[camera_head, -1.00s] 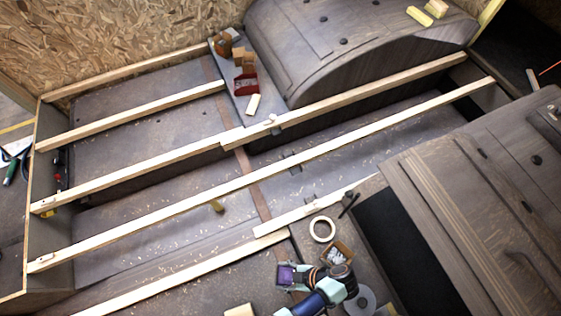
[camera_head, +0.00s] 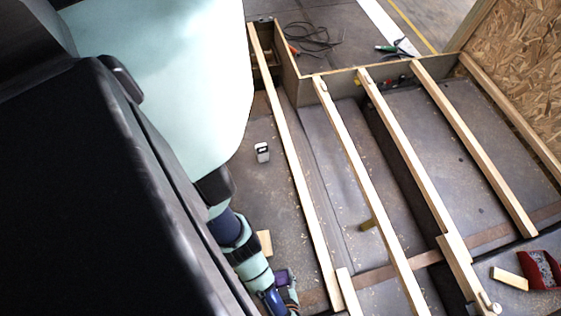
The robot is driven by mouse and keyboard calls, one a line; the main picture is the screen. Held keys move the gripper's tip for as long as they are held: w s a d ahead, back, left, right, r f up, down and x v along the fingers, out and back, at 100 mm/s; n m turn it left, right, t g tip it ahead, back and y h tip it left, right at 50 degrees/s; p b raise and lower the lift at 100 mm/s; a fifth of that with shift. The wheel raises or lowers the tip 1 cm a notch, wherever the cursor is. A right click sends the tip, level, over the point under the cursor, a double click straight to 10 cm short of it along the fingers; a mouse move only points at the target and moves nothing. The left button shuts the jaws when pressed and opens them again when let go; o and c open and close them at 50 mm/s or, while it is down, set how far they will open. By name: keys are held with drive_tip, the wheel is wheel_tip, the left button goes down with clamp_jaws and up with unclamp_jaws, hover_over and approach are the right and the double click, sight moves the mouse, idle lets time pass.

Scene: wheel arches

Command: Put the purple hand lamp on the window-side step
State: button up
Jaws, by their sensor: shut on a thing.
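The purple hand lamp (camera_head: 281,276) shows low in the view, left of the nearest long wooden rail. My gripper (camera_head: 289,291) is at the end of my pale green and dark blue arm and is shut on the lamp. The fingers are small and partly hidden by my arm. I cannot tell which surface is the window-side step.
Several long wooden rails (camera_head: 291,160) cross the floor. A small white-and-dark item (camera_head: 262,152) and a wood block (camera_head: 265,243) lie left of them. A red bin (camera_head: 541,270) stands at lower right. Cables (camera_head: 308,38) lie beyond the far edge board (camera_head: 345,82).

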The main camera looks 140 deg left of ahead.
wheel_tip(320, 180, down, 14)
drive_tip(key=b, duration=1.1)
drive_tip(key=shift+r, duration=0.1)
drive_tip(key=o, duration=1.6)
drive_tip(key=shift+o, duration=0.2)
drive_tip(key=p+v, duration=0.6)
drive_tip(key=v, duration=0.6)
